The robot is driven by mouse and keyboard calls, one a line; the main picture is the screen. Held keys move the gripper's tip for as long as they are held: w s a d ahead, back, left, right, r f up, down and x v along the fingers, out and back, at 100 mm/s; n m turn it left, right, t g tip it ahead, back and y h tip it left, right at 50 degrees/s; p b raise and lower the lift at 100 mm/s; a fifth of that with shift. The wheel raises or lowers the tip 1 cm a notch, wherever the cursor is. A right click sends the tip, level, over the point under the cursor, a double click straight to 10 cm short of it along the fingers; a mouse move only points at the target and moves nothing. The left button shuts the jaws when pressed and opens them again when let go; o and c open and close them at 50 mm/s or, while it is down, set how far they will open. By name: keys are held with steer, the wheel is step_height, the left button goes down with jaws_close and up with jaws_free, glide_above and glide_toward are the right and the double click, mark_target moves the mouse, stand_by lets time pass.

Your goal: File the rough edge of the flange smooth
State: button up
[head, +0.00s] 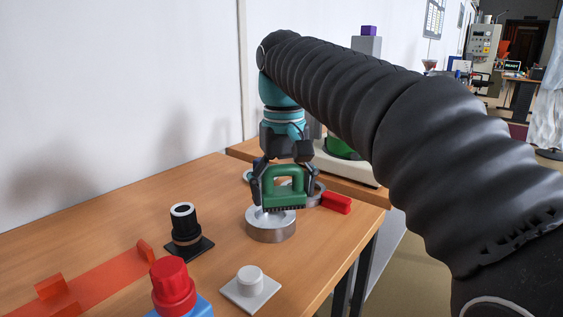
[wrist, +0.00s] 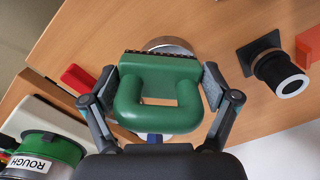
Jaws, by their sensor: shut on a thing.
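My gripper (head: 284,186) points down and is shut on a green D-handled tool (head: 284,192), with one finger at each side of it. A row of small dark teeth or bristles runs along the tool's lower edge. The tool also shows between the fingers in the wrist view (wrist: 158,105). Right below it, a round silver metal piece (head: 270,230), which looks like the flange, rests on the wooden table. Its top is partly hidden by the tool, and I cannot tell whether they touch. Its rim shows past the tool in the wrist view (wrist: 170,46).
A black cylinder (head: 185,224), a white knobbed plate (head: 250,286) and a red knob (head: 173,285) stand nearer. A green-banded container labelled "ROUGH" (wrist: 42,155) is in the wrist view.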

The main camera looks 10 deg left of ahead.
mark_target(283, 166)
steer(key=shift+r, duration=1.85)
